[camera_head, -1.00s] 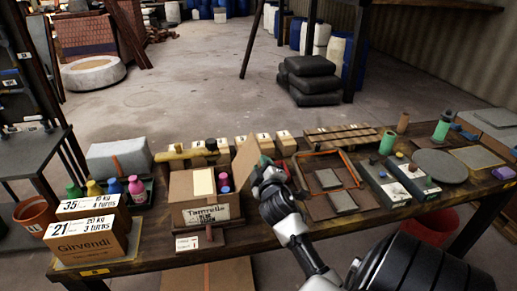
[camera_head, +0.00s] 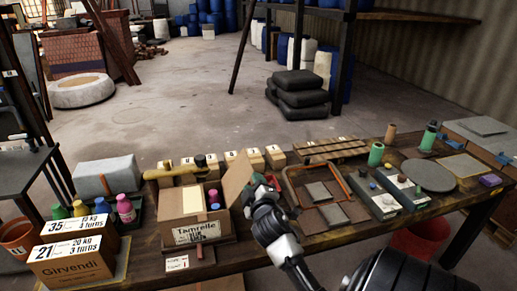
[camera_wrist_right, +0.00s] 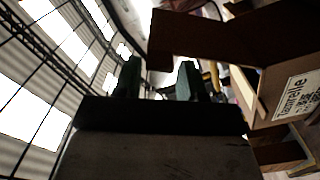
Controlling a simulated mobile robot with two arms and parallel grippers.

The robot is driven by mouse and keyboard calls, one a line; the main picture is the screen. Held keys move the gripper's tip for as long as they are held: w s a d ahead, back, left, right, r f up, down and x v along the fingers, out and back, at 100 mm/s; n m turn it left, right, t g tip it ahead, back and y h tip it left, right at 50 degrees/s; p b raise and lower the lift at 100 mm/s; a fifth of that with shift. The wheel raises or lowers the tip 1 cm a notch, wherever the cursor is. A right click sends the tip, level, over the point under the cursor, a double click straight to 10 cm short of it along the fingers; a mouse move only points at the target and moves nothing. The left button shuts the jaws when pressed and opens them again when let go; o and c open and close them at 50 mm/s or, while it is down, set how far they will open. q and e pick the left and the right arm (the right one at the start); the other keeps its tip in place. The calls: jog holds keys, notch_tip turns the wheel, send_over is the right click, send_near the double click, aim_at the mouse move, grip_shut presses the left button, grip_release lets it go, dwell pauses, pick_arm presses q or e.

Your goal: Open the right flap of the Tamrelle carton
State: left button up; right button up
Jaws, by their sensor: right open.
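The Tamrelle carton (camera_head: 190,232) stands on the bench, its labelled side toward me. Its right flap (camera_head: 236,179) stands up from the right edge, tilted outward. Inside show a cream block (camera_head: 193,200) and small pink-capped bottles (camera_head: 214,198). My right gripper (camera_head: 258,182) is just right of the flap; contact cannot be told in the head view. In the right wrist view its two fingers (camera_wrist_right: 158,82) are apart with nothing seen held between them. The brown flap (camera_wrist_right: 225,38) and the carton label (camera_wrist_right: 297,97) show to their right. My left gripper is not in view.
Left of the carton are Girvendi boxes (camera_head: 75,262) and bottles (camera_head: 125,209). An orange-edged tray (camera_head: 340,212) lies right of my right gripper. A yellow tool (camera_head: 176,172) and small numbered boxes (camera_head: 254,158) sit behind the carton.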

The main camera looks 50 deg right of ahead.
jog(key=b+v, duration=0.1)
jog(key=v, duration=0.8)
jog(key=shift+s+a, duration=0.15)
jog(key=shift+s, duration=0.1)
